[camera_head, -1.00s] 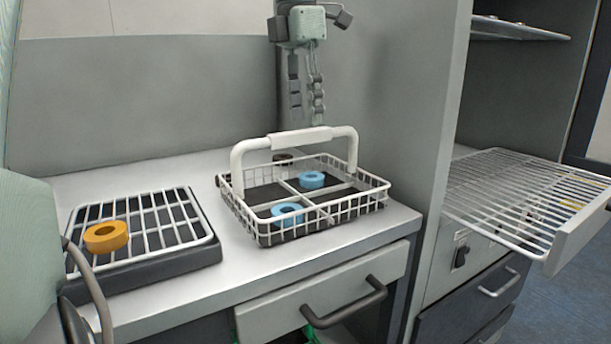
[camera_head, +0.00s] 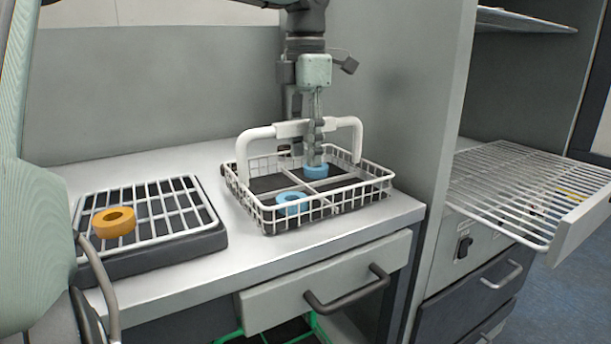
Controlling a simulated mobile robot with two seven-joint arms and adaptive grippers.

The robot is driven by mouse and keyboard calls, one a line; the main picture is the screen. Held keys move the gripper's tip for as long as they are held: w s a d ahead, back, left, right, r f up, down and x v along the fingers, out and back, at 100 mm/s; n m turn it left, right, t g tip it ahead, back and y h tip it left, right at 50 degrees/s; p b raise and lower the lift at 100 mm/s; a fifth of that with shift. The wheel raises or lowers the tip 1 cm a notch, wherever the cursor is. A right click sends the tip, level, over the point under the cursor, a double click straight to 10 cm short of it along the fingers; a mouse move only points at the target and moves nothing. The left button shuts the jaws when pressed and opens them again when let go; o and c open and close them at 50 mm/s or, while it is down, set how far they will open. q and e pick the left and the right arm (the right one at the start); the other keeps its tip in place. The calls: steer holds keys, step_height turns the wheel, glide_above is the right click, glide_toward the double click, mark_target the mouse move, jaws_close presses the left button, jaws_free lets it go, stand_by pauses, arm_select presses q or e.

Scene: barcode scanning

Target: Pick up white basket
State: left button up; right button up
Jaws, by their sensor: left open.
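The white basket (camera_head: 325,209) is a wire basket with a raised white handle (camera_head: 258,135), standing upright on the counter. It has dividers and holds two blue rings, one at the front (camera_head: 292,203) and one at the back (camera_head: 316,171). My left gripper (camera_head: 307,150) points down over the middle of the handle, jaws open. One finger is in front of the handle bar and the other is behind it, partly hidden. The near finger's tip overlaps the back blue ring in the picture; I cannot tell if they touch. My right gripper is not in view.
An orange ring (camera_head: 113,222) lies on a white wire rack over a dark tray (camera_head: 165,246) at the left. A grey partition (camera_head: 425,100) stands right of the basket, with a pulled-out wire shelf (camera_head: 520,190) beyond. A drawer (camera_head: 330,280) is below the counter (camera_head: 240,280).

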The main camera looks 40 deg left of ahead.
arm_select(q)
steer(key=shift+f, duration=0.25)
stand_by(0.3)
jaws_close()
steer(key=shift+r, duration=0.1)
stand_by(0.4)
